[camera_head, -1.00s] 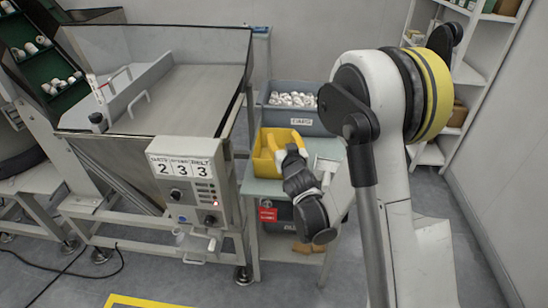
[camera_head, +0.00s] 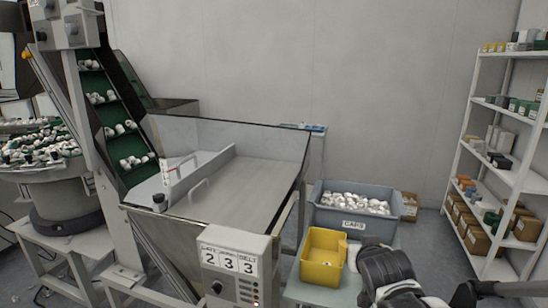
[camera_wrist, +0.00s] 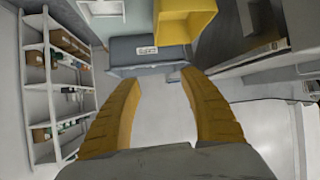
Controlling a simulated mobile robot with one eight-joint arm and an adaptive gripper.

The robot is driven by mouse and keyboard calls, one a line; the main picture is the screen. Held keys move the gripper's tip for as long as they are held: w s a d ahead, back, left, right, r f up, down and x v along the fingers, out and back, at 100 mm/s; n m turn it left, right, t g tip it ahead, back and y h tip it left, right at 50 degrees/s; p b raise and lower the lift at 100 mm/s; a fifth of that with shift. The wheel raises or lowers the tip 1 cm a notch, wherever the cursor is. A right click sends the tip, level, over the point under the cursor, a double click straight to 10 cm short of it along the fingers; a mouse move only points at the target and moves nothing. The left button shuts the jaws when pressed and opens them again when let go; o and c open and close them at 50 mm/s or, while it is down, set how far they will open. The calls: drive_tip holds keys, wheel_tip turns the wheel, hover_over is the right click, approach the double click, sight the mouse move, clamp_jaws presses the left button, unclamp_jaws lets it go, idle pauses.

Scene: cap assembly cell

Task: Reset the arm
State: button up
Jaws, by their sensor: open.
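My gripper (camera_wrist: 158,78) shows in the wrist view as two yellow-brown fingers spread apart, with nothing between them. Grey floor shows through the gap. In the head view only dark and white parts of my arm show at the lower right edge, and the gripper's fingers cannot be made out there. The yellow bin (camera_head: 323,257) stands on a small table left of my arm. In the wrist view the yellow bin (camera_wrist: 187,22) is beyond the fingertips, apart from them.
A grey tub (camera_head: 352,218) of white caps stands behind the yellow bin. A metal hopper (camera_head: 240,185) with a control box (camera_head: 236,266) is at the centre left. A shelf rack (camera_head: 497,170) stands along the right wall. Floor between tub and rack looks mostly clear.

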drive_tip(key=s+a+g, duration=0.1)
drive_tip(key=s+g, duration=0.1)
drive_tip(key=s, duration=0.9)
drive_tip(key=s+a+f+n+g+y, duration=0.1)
drive_tip(key=s+g, duration=0.2)
drive_tip(key=s, duration=0.9)
drive_tip(key=shift+s+a+f+y, duration=0.2)
drive_tip(key=shift+a+f+y, duration=0.05)
drive_tip(key=shift+y, duration=0.05)
drive_tip(key=shift+c, duration=0.4)
